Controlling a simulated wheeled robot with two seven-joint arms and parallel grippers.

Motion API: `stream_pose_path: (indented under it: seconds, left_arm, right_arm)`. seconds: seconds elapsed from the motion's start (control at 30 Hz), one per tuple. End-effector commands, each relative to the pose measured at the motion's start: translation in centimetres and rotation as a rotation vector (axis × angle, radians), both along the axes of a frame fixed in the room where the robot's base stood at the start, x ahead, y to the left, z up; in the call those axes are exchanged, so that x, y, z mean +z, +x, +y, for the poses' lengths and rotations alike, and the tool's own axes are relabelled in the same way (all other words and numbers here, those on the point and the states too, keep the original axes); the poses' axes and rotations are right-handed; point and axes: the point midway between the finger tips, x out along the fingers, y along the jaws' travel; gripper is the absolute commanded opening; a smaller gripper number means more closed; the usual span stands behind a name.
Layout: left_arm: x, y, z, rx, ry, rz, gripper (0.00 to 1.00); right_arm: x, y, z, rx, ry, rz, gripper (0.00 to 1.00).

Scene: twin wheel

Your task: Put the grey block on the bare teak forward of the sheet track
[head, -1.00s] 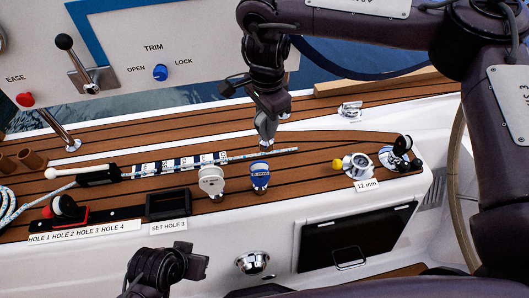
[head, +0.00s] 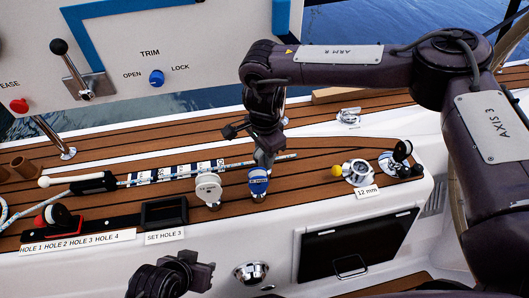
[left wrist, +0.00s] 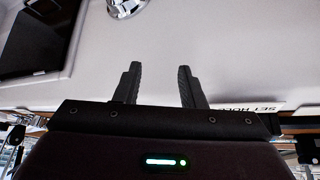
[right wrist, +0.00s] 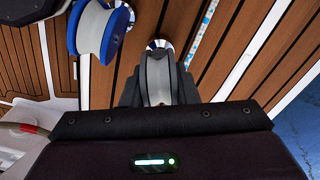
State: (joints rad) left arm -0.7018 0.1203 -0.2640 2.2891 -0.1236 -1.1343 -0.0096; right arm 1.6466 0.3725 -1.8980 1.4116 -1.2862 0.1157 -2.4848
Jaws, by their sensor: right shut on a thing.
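My right gripper (head: 265,158) is shut on a grey block (right wrist: 158,78), its rounded face showing between the fingers in the right wrist view. In the head view the gripper points down just behind the blue block (head: 258,182), beside the rope's end; the held block is mostly hidden there. I cannot tell whether it touches the teak (head: 310,180). The dark sheet track (head: 105,225) with a red part lies at the front left, behind the hole labels. My left gripper (left wrist: 158,85) is open and empty, over the white side below the deck.
A pale block (head: 208,189) stands left of the blue one. A rope (head: 230,163) runs along the deck past a striped strip. A yellow-knobbed fitting (head: 355,171) and a winch-like fitting (head: 395,160) stand at the right. Teak between blue block and yellow knob is clear.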

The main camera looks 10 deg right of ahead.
Motion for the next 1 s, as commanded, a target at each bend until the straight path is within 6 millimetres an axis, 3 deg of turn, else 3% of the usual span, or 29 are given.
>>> stream_pose_path:
  seconds: [0.17, 0.2, 0.33, 0.6, 0.73, 1.0]
  left_arm:
    - [-0.2, 0.2, -0.2, -0.002, -0.006, -0.012, 0.36]
    - [0.0, 0.2, -0.2, -0.003, -0.009, -0.016, 0.36]
    - [0.0, 0.3, -0.3, -0.002, -0.010, -0.019, 0.36]
    - [0.1, 0.2, -0.3, -0.003, -0.008, -0.015, 0.36]
    - [0.3, -0.1, 0.0, 0.000, 0.001, 0.003, 0.36]
    - [0.4, -0.6, 1.5, 0.023, 0.042, 0.065, 0.36]
  right_arm:
    - [-0.5, 0.0, 0.0, 0.000, 0.001, -0.001, 0.00]
    - [-0.4, 0.0, 0.0, 0.000, 0.000, 0.000, 0.32]
    - [-0.4, 0.0, 0.0, 0.000, 0.000, 0.000, 0.49]
    - [-0.4, 0.0, 0.0, 0.000, 0.000, 0.000, 0.49]
    - [0.6, 0.0, 0.0, 0.000, 0.000, -0.001, 0.49]
    - [6.1, 0.1, 0.1, 0.000, 0.002, -0.004, 0.49]
